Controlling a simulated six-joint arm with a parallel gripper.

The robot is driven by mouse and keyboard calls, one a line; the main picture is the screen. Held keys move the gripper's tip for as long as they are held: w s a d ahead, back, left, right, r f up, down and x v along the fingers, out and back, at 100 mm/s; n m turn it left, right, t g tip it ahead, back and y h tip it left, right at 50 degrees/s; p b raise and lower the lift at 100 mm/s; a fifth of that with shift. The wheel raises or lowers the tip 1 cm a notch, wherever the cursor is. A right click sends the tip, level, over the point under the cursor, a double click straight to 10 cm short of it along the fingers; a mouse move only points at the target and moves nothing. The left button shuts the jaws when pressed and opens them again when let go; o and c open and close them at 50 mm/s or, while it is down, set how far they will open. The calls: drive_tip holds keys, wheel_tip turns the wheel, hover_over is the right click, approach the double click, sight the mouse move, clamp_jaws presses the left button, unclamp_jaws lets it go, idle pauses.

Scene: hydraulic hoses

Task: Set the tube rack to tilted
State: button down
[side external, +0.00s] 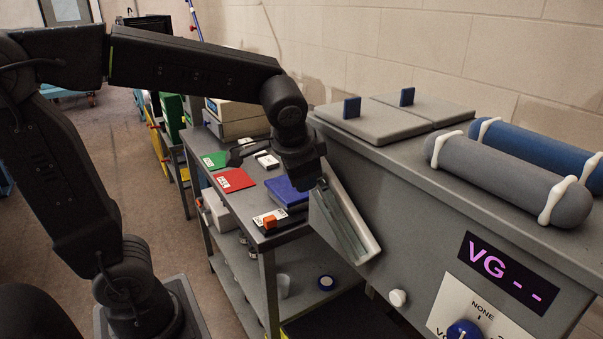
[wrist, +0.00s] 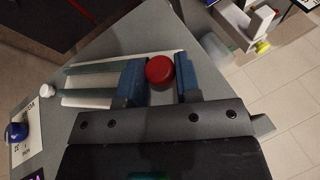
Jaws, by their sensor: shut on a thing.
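The tube rack is a pale, white-edged frame (side external: 365,240) with long grey-green glass tubes, on the front of the grey cabinet. In the side view it slants down to the right. The rack also shows in the wrist view (wrist: 85,100), with its tubes running left from my gripper. My gripper (side external: 314,184) is at the rack's upper end. In the wrist view, the blue fingers of my gripper (wrist: 160,80) are shut on a round red knob (wrist: 160,70) at that end. The knob is hidden in the side view, and its attachment to the rack is not clear.
The grey cabinet (side external: 440,185) carries grey lids with blue handles (side external: 352,107) and a grey cylinder (side external: 510,180). A purple display (side external: 505,270) and blue dial (side external: 465,330) are on its front. Left of it, a shelf cart (side external: 240,215) holds red, green and blue items.

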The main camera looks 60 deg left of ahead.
drive_tip(key=c, duration=0.8)
unclamp_jaws()
drive_tip(key=shift+c, duration=0.2)
drive_tip(key=v, duration=1.4)
drive_tip(key=shift+f, duration=0.1)
drive_tip(key=s+f+n+h, duration=0.1)
drive_tip(key=s+f, duration=0.2)
drive_tip(key=f, duration=0.3)
drive_tip(key=s+f+n+t+h, duration=0.1)
drive_tip(key=s+f+h, duration=0.1)
drive_tip(key=s+f, duration=0.2)
wheel_tip(320, 180, down, 3)
drive_tip(key=shift+a+f+n, duration=0.15)
drive_tip(key=shift+f+n, duration=0.1)
drive_tip(key=shift+n, duration=0.15)
